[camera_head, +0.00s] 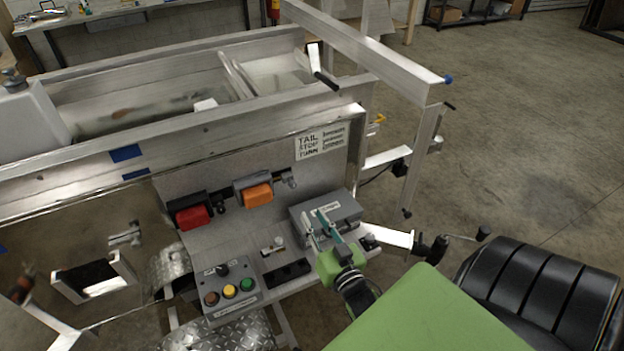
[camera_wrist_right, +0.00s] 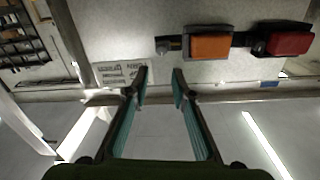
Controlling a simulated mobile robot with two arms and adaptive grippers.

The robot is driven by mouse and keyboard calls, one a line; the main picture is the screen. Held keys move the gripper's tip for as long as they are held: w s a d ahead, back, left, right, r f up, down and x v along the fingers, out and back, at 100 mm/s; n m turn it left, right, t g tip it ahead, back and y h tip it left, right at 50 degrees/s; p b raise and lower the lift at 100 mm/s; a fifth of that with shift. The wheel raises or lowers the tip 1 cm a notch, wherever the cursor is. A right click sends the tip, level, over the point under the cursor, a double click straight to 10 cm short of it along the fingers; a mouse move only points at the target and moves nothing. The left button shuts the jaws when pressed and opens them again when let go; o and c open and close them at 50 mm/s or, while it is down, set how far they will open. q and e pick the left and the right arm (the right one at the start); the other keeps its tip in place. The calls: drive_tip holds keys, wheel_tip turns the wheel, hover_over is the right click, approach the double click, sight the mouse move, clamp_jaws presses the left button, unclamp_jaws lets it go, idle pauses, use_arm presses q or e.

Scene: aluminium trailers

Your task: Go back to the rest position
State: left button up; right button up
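My right gripper (camera_head: 322,222) reaches in from the lower right, in front of the trailer's control panel. Its two teal fingers are apart, with nothing between them. In the right wrist view the gripper (camera_wrist_right: 159,75) is also open and empty, pointing at the trailer's metal side. In the head view it overlaps a grey box (camera_head: 345,210) on the panel; I cannot tell whether it touches it. My left gripper is in neither view.
The aluminium trailer (camera_head: 230,120) fills the left and middle. Its side carries a red lamp (camera_head: 193,216) and an orange lamp (camera_head: 258,195). A button box (camera_head: 230,288) stands below. Metal bars (camera_head: 400,75) stick out at the right. The floor (camera_head: 530,130) beyond is clear.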

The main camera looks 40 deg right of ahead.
idle(0.5)
drive_tip(key=s+a+f+n+g+y, duration=0.2)
drive_tip(key=s+a+n+g+y, duration=0.15)
drive_tip(key=s+a+g, duration=0.55)
drive_tip(key=s+a+f+n+g+y, duration=0.25)
drive_tip(key=s+a+n+g, duration=0.2)
drive_tip(key=s+a, duration=0.5)
drive_tip(key=s+d+f+g+b, duration=0.1)
drive_tip(key=s+f, duration=0.1)
drive_tip(key=f, duration=1.2)
drive_tip(key=s+d+f+g, duration=0.1)
drive_tip(key=s+f, duration=0.1)
drive_tip(key=f, duration=1.1)
drive_tip(key=s+d+f+h+b, duration=0.1)
drive_tip(key=s+d+f, duration=0.1)
drive_tip(key=s+f, duration=1.5)
drive_tip(key=shift+d+m+g, duration=0.3)
drive_tip(key=shift+d+g, duration=0.05)
drive_tip(key=shift+g, duration=0.1)
